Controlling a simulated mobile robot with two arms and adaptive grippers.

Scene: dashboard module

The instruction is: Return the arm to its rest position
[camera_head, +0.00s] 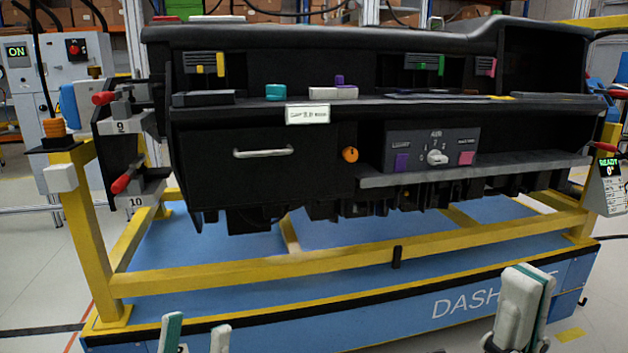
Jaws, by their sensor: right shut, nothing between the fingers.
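My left gripper (196,335) is at the bottom edge, left of centre. Only its two fingertips show, apart and with nothing between them. My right gripper (523,305) is at the bottom right, its fingers together, with nothing held. Both are in front of the blue base of the dashboard module and touch nothing that I can see. The black dashboard (330,85) stands on a yellow frame (260,270), away from both grippers. Most of both arms is out of view.
The blue base (370,325), lettered "DASH", spans the front. The dashboard carries a silver drawer handle (263,152), an orange knob (350,155) and a rotary switch panel (470,140).

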